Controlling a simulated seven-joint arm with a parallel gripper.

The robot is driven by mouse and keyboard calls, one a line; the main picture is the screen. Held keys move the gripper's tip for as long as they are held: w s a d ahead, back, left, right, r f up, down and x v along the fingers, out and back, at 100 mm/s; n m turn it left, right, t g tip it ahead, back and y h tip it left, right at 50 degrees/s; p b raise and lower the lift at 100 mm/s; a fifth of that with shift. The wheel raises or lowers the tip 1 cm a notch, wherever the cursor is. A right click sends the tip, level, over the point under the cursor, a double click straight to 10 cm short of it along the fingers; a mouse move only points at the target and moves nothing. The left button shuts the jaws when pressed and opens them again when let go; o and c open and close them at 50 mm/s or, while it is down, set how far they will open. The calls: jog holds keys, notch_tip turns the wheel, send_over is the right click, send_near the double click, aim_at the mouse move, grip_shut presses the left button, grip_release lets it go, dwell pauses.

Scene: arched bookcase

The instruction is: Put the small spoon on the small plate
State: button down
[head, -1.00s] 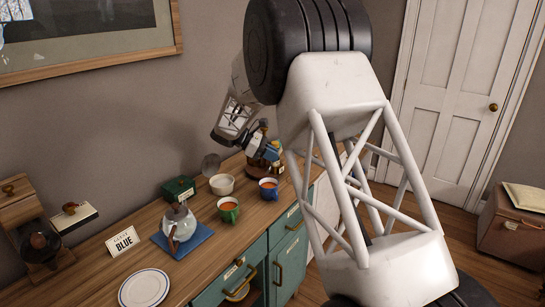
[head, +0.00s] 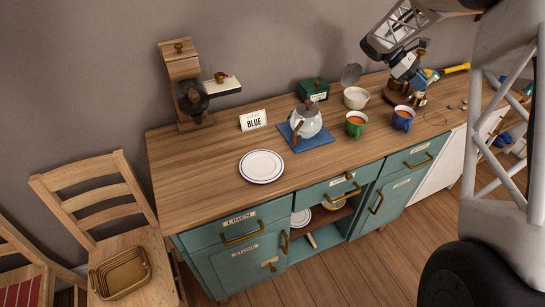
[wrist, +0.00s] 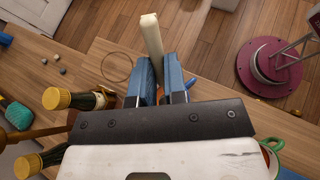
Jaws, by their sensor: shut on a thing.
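The small plate (head: 261,167), white with a blue rim, lies on the wooden counter in the head view, bare on top. My gripper (head: 415,77) is far to its right, over the back right of the counter near a brown holder. In the wrist view my gripper (wrist: 160,78) has its blue fingers closed on a long, pale cream piece (wrist: 152,38). It looks like the small spoon's handle; no bowl shows, so I cannot be sure.
Between gripper and plate stand a blue cup (head: 403,118), a green cup (head: 356,124), a cream bowl (head: 356,98) and a glass pot (head: 307,120) on a blue mat. Counter left of the plate is clear.

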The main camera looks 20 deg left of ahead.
jog(key=s+a+r+n+t, duration=0.2)
jog(key=s+a+n+t, duration=0.6)
jog(key=s+a, duration=1.4)
jog(key=s+a+f+n+t+y, duration=0.2)
jog(key=s+n, duration=0.1)
jog(key=s, duration=0.5)
jog(key=s+a+f+n+t+y, duration=0.1)
jog(key=s+a+n+t+y, duration=0.1)
jog(key=s, duration=0.7)
jog(key=s+a+f+n+t+y, duration=0.2)
jog(key=s+n+y, duration=0.1)
jog(key=s, duration=0.6)
jog(key=shift+a+f+n+t, duration=0.3)
jog(key=shift+a+f, duration=0.05)
jog(key=shift+a, duration=0.05)
jog(key=shift+w, duration=0.1)
jog(key=w+a+f, duration=0.1)
jog(key=w+a, duration=0.9)
jog(key=w, duration=0.2)
jog(key=shift+a+f, duration=0.25)
jog(key=shift+a, duration=0.05)
jog(key=shift+f, duration=1.75)
jog(key=shift+f, duration=0.15)
